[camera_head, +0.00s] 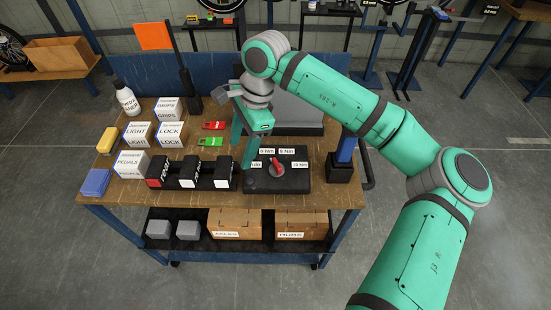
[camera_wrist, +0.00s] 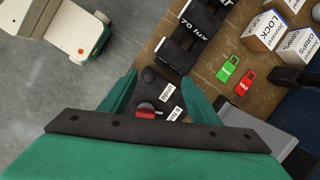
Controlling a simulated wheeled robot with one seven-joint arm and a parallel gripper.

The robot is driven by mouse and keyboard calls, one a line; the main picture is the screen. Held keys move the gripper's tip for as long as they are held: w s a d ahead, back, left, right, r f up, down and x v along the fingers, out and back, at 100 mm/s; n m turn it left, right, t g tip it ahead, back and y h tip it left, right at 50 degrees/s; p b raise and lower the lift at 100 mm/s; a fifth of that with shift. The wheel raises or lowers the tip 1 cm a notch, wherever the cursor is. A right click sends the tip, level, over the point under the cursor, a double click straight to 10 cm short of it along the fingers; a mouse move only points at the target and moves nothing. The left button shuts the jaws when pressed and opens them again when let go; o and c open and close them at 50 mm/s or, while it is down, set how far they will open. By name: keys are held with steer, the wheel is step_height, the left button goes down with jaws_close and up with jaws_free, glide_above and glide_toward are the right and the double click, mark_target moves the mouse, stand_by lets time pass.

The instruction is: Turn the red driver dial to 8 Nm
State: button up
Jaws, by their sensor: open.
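The red driver dial (camera_head: 277,170) stands on top of a black box (camera_head: 290,184) at the front right of the bench. Labels around it include 6 Nm (camera_head: 266,151), 8 Nm (camera_head: 287,151) and 10 Nm (camera_head: 300,164); the left label is partly hidden. I cannot tell exactly which label the dial points at. My gripper (camera_head: 243,152) is open and empty, reaching down at the box's back left, apart from the dial. In the wrist view the dial (camera_wrist: 146,111) shows between the two spread fingers of my gripper (camera_wrist: 163,85), nearer the palm.
Black cases (camera_head: 190,174) stand left of the box. A red tag (camera_head: 213,126) and a green tag (camera_head: 210,142) lie behind them. White cartons (camera_head: 132,164) stand further left. A blue post on a black base (camera_head: 341,168) stands close right. A grey case (camera_head: 292,112) is behind.

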mark_target(276, 163)
steer(key=w+d+r+t+h, duration=0.1)
steer(key=w+d+r+h, duration=0.15)
steer(key=d, duration=0.65)
steer(key=shift+h, duration=0.35)
steer(key=f, duration=1.1)
steer(key=shift+w+a+f, duration=0.15)
steer(key=shift+w+f, duration=0.05)
steer(key=shift+f, duration=0.1)
steer(key=shift+c, duration=0.3)
steer(key=c, duration=1)
